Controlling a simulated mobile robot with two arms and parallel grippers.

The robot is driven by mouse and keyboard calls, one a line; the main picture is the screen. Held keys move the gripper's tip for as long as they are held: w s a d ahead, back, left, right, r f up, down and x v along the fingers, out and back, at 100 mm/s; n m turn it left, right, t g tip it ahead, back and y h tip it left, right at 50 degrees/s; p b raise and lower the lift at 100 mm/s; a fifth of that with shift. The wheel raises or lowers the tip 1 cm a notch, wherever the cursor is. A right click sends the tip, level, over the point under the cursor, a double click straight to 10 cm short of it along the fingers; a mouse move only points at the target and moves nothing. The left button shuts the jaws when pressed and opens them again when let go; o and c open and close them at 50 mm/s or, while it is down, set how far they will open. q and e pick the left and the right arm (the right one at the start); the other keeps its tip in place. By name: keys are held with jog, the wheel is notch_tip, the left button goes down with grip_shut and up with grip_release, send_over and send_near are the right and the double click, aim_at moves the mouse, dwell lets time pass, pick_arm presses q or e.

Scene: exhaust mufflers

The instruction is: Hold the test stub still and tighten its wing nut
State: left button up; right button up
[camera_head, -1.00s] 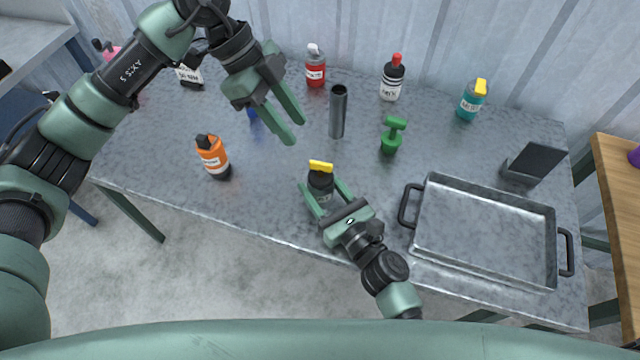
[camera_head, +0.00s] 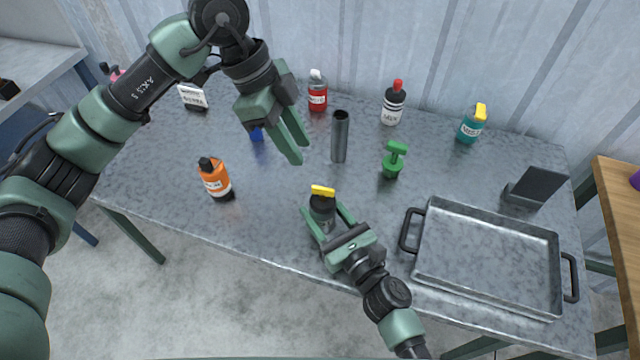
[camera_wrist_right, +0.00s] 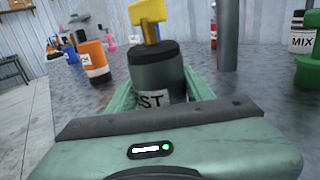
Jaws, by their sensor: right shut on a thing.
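The test stub (camera_head: 322,207) is a dark grey cylinder with a black top and a yellow wing nut (camera_head: 323,191). It stands upright near the table's front edge. In the right wrist view, the stub (camera_wrist_right: 157,75) shows part of a label reading "ST", and its wing nut (camera_wrist_right: 148,14) is cut by the top edge. My right gripper (camera_head: 330,222) is shut on the stub's body, one finger on each side, below the wing nut. My left gripper (camera_head: 298,154) is open and empty, pointing down above the table, behind and left of the stub in the picture.
A tall grey pipe (camera_head: 340,138) and a green wing-topped piece (camera_head: 393,162) stand behind the stub. An orange bottle (camera_head: 215,178) is to its left, a metal tray (camera_head: 485,262) to its right. Red, black-and-white and teal containers line the back. The table between is clear.

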aim_at(322, 188)
pick_arm(q)
jog(key=x, duration=1.1)
jog(key=shift+c, duration=0.3)
grip_shut()
